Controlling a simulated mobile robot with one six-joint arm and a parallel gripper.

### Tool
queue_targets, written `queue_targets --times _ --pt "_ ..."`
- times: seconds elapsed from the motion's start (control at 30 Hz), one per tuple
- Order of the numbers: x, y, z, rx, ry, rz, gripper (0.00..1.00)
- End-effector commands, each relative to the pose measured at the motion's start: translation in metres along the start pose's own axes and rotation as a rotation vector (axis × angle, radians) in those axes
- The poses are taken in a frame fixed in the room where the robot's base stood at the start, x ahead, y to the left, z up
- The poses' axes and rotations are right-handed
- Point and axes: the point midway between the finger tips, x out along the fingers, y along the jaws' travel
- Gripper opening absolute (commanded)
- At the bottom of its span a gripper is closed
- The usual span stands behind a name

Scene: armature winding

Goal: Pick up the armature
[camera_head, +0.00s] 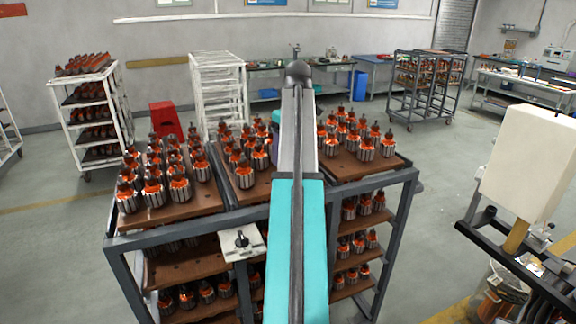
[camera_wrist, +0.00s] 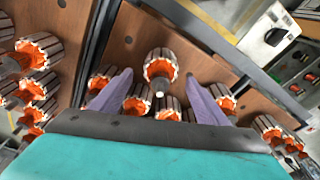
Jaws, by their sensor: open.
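Armatures with orange windings, ribbed silver cores and dark shafts stand upright on brown boards on top of a grey cart. In the wrist view, my gripper (camera_wrist: 159,79) is open, its two purple-grey fingers apart. One armature (camera_wrist: 160,66) shows between and just beyond the fingertips, set apart from its row; I see no finger touching it. Other armatures (camera_wrist: 137,100) sit close around and below the fingers, partly hidden by them. In the head view, a front armature (camera_head: 243,175) stands on the middle board (camera_head: 240,198).
Left board (camera_head: 175,205) and right board (camera_head: 355,166) also carry several armatures. The grey cart frame (camera_head: 400,210) has lower shelves with more. A white bracket (camera_head: 242,243) sits at its front.

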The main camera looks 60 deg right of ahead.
Motion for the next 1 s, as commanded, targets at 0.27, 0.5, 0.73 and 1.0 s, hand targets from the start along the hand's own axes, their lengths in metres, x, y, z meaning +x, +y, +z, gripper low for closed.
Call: queue_targets --times 0.27,0.5,0.73,1.0 --pt "0.023 -0.001 0.001 0.000 -0.001 0.000 0.68" --pt "0.034 0.000 0.001 0.001 0.001 0.001 0.68" --pt "0.034 0.000 0.001 0.001 0.001 0.001 0.68" --pt "0.034 0.000 0.001 0.001 0.000 0.001 0.68"
